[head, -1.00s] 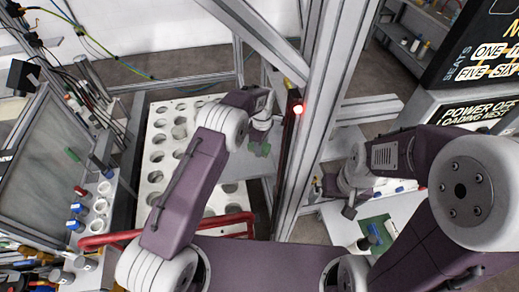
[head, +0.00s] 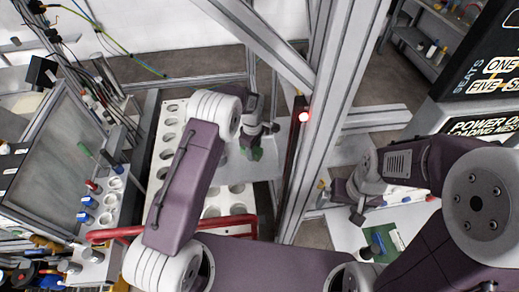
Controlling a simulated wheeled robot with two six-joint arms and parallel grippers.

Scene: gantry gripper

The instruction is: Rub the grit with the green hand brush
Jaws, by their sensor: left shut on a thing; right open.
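The green hand brush (head: 257,153) shows as a small green piece at the end of my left arm, over the grey-white surface beside the tray with round holes. My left gripper (head: 256,142) is shut on it, and the fingers and most of the brush are small and partly hidden. I cannot make out the grit, and I cannot tell whether the brush touches the surface below. My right gripper (head: 358,214) is open and empty, above the pale bench at the right.
A white tray with round holes (head: 166,150) lies behind my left arm, with a red bar (head: 120,232) along its front. A metal upright (head: 318,150) stands between my grippers. A green board (head: 383,243) lies on the right bench. A rack of vials (head: 103,205) stands at left.

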